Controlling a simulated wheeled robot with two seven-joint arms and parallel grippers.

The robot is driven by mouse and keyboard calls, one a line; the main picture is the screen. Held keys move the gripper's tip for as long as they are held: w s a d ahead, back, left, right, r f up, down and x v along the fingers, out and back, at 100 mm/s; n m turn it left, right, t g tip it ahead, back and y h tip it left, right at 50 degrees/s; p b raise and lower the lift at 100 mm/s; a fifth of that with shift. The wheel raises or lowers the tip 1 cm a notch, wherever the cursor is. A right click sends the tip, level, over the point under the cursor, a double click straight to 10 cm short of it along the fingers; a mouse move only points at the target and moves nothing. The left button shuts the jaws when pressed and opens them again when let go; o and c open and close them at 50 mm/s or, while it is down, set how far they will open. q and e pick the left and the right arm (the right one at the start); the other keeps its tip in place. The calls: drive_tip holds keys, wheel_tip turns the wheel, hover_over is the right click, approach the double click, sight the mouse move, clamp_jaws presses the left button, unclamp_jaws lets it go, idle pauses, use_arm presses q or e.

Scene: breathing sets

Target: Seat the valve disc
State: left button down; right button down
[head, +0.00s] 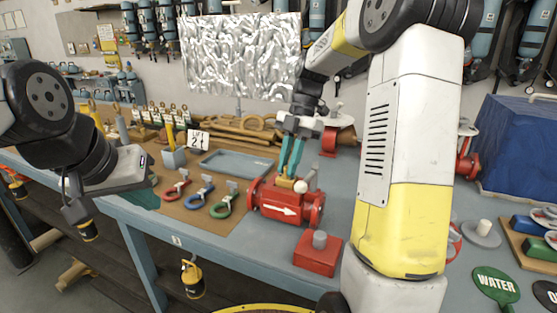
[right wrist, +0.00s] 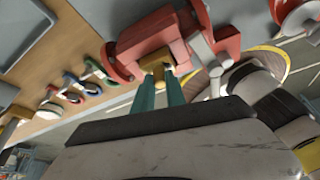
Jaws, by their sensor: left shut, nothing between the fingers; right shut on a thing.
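A red valve body (head: 287,203) with a white arrow lies on the bench in the middle of the head view. My right gripper (head: 291,172) points down with its teal fingers shut on a small brass-coloured piece (head: 285,182) at the top of the body. In the right wrist view, the piece (right wrist: 155,64) is between the fingertips, against the red body (right wrist: 150,32). I cannot tell whether this piece is the valve disc or how deep it sits. My left gripper (head: 128,172) is shut and empty over the bench's left edge, its fingertips unclear.
A red block with a grey post (head: 318,252) stands in front of the valve. Red, blue and green clips (head: 199,197) lie to its left, before a grey-blue tray (head: 238,163). A green WATER tag (head: 496,288) lies at the right. A blue covered box (head: 520,150) stands behind it.

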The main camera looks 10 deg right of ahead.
drive_tip(key=shift+f, duration=1.05)
drive_tip(key=c, duration=1.3)
unclamp_jaws()
drive_tip(key=v, duration=0.7)
drive_tip(key=shift+w+d+r, duration=0.1)
drive_tip(key=shift+d+r, duration=0.05)
drive_tip(key=shift+r, duration=0.15)
